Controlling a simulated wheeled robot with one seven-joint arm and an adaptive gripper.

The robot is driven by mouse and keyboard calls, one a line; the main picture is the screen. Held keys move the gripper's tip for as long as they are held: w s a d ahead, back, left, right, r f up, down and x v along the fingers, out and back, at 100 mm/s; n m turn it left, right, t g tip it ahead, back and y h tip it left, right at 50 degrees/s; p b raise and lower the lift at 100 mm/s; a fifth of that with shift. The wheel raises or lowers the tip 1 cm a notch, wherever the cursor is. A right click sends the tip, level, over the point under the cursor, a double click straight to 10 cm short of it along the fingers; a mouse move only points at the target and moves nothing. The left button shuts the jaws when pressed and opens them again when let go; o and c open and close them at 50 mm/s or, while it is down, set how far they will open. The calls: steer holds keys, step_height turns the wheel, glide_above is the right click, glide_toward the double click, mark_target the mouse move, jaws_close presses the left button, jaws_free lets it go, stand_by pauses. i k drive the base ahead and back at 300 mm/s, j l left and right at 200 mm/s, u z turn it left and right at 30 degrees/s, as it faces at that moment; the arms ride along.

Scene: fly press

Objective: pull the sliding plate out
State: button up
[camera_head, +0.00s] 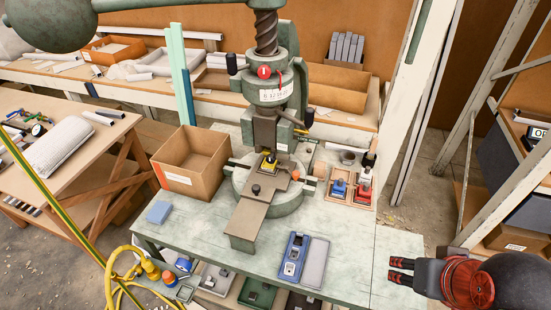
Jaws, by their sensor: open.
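The sliding plate (248,217) is a long flat grey-brown plate on the press bed. It runs from under the press ram toward the front, and its front end reaches out past the round base (290,201). A small dark knob (256,189) stands on it. A yellow piece (268,165) sits under the ram of the green fly press (272,90). My gripper (400,271) is at the lower right, over the table's right front corner, well apart from the plate. Its dark fingers point left and are open, with nothing seen between them.
An open cardboard box (192,166) stands left of the press, with a blue block (159,212) before it. A blue case (294,256) lies on the green table (345,255) right of the plate's front end. Small trays with blue and red items (364,189) stand at right.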

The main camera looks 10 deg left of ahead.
mark_target(270, 175)
steer(key=i+l+u, duration=0.1)
steer(key=u, duration=0.4)
steer(key=l+u, duration=0.15)
steer(key=u, duration=0.35)
